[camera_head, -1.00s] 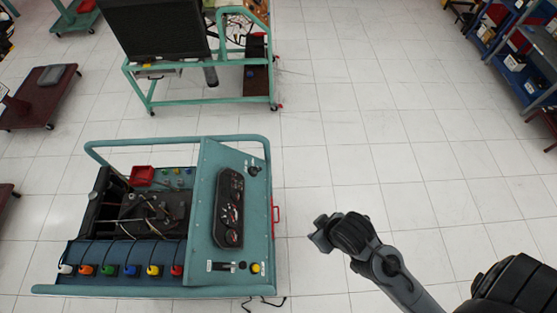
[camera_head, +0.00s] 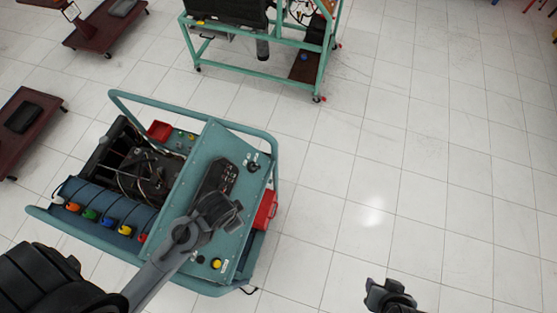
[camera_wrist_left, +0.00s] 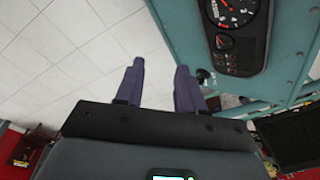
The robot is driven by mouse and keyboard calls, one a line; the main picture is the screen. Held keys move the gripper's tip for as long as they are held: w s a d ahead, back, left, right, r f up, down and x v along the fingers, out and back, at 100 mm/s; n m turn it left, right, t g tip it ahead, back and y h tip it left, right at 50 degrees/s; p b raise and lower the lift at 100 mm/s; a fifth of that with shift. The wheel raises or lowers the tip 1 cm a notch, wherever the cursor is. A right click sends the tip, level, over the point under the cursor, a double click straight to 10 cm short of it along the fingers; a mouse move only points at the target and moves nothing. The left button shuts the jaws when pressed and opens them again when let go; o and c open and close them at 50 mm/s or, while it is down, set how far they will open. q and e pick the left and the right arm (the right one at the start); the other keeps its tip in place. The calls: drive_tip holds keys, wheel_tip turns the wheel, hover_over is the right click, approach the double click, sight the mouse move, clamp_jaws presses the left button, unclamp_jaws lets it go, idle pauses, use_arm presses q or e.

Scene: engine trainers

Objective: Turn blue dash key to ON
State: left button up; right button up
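The teal engine trainer's dash panel (camera_head: 228,175) is tilted up on the right side of the trainer. A small dark knob or key switch (camera_head: 254,167) sits near its upper right edge; I cannot make out a blue key or its position. My left gripper (camera_head: 232,205) is over the dash beside the gauge cluster (camera_head: 217,177), partly hiding it. In the left wrist view, its two fingers (camera_wrist_left: 158,85) are apart and nothing shows between them. A small dark part (camera_wrist_left: 204,76) shows beside the right finger. My right gripper (camera_head: 390,290) is over the floor at the bottom right; its fingers are unclear.
A red box (camera_head: 265,210) is on the trainer's right side. A teal handrail (camera_head: 150,100) runs around its back. Another teal-framed trainer (camera_head: 260,70) stands behind, and dark red carts (camera_head: 25,125) stand at the left. The tiled floor at the right is clear.

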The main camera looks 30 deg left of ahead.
use_arm(q)
wheel_tip(320, 180, down, 11)
drive_tip(key=w+m+g+y+b, duration=0.2)
drive_tip(key=m, duration=0.3)
drive_tip(key=m+y+b, duration=0.2)
drive_tip(key=m+b, duration=0.3)
drive_tip(key=m, duration=0.1)
approach(256, 165)
drive_tip(key=b+x, duration=0.2)
drive_tip(key=x, duration=0.8)
drive_tip(key=shift+a+b, duration=0.1)
drive_tip(key=shift+b, duration=0.2)
clamp_jaws()
